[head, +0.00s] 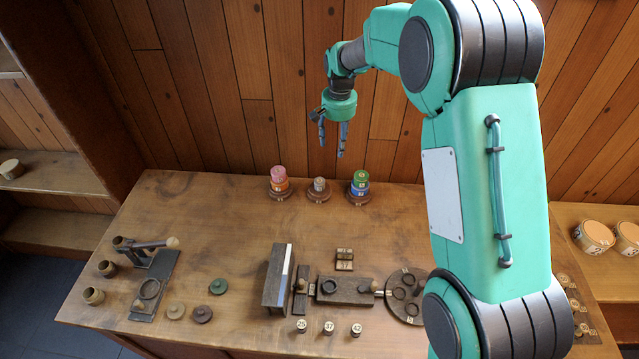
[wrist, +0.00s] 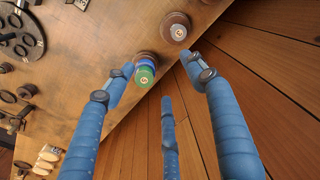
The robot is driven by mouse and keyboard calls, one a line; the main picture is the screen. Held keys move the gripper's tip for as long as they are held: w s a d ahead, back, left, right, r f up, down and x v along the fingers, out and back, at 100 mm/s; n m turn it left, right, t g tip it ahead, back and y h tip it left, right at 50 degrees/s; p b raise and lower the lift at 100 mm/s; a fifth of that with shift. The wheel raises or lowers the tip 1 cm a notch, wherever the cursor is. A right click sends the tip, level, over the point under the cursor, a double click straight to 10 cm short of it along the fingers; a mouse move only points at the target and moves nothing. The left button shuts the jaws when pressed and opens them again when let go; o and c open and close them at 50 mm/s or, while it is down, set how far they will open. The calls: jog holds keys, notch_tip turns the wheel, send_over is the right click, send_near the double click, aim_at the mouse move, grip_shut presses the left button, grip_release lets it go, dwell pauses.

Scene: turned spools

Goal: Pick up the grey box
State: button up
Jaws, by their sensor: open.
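No plainly grey box stands out in either view. The closest shape is a dark grey-brown upright block (head: 274,283) with a pale, blue-edged strip, at the middle front of the wooden table (head: 215,230) in the head view. I cannot tell whether it is the grey box. My gripper (head: 331,147) is open and empty, fingers pointing down, near the back wall and well away from that block. In the wrist view my gripper (wrist: 157,68) has its blue fingers spread, with a green-and-blue spool stack (wrist: 145,74) seen between them.
Along the back edge stand a pink-and-orange stack (head: 279,180), a small brown spool (head: 319,188) and the green-and-blue stack (head: 359,186). A lever device (head: 154,280) is at left. A flat dark fixture (head: 345,291) and a round disc (head: 405,292) lie right of the block.

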jog(key=p, duration=0.1)
send_over(319, 181)
notch_tip(319, 181, down, 11)
jog(key=shift+d+r+g, duration=0.1)
jog(key=shift+d+g, duration=0.05)
jog(key=shift+g, duration=0.25)
jog(key=shift+f, duration=4.3)
jog(key=shift+f+p, duration=0.4)
jog(key=shift+f, duration=2.2)
jog(key=c, duration=1.1)
